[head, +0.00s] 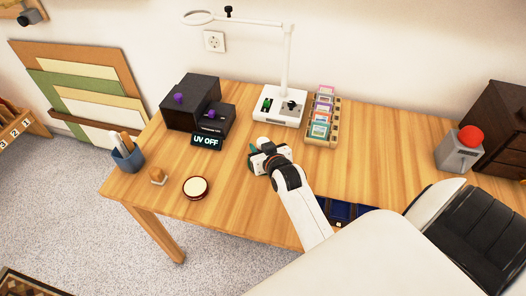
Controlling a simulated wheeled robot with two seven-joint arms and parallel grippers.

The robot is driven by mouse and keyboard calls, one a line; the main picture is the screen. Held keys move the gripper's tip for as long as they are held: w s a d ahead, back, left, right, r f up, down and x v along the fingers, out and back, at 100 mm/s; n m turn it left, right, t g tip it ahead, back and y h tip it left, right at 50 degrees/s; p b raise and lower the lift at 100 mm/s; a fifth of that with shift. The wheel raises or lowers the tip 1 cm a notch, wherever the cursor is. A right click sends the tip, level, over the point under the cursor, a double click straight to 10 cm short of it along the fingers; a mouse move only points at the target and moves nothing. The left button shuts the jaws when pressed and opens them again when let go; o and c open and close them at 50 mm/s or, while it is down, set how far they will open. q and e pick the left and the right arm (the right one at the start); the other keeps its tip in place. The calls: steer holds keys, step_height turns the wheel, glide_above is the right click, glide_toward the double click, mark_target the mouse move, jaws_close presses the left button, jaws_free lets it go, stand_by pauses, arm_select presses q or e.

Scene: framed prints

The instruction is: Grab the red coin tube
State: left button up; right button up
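I cannot pick out a red coin tube for certain. A low round piece with a cream top and dark red rim (196,187) lies on the table's front left. A red dome (471,135) sits on a grey box at the right. My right gripper (260,152) is over the middle of the table, its arm coming in from the lower right. White and dark green parts show at its fingers, but whether it is open or holds something is unclear. It is well apart from both red pieces. My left gripper is out of view.
The wooden table (235,218) bears a black box (187,102), a "UV OFF" sign (206,141), a pen cup (127,154), a magnifier stand (279,106), a rack of coloured cards (322,117) and a dark blue tray (345,211). The front left is mostly clear.

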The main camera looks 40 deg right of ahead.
steer(key=c, duration=0.3)
steer(key=shift+r, duration=0.1)
steer(key=shift+c, duration=0.2)
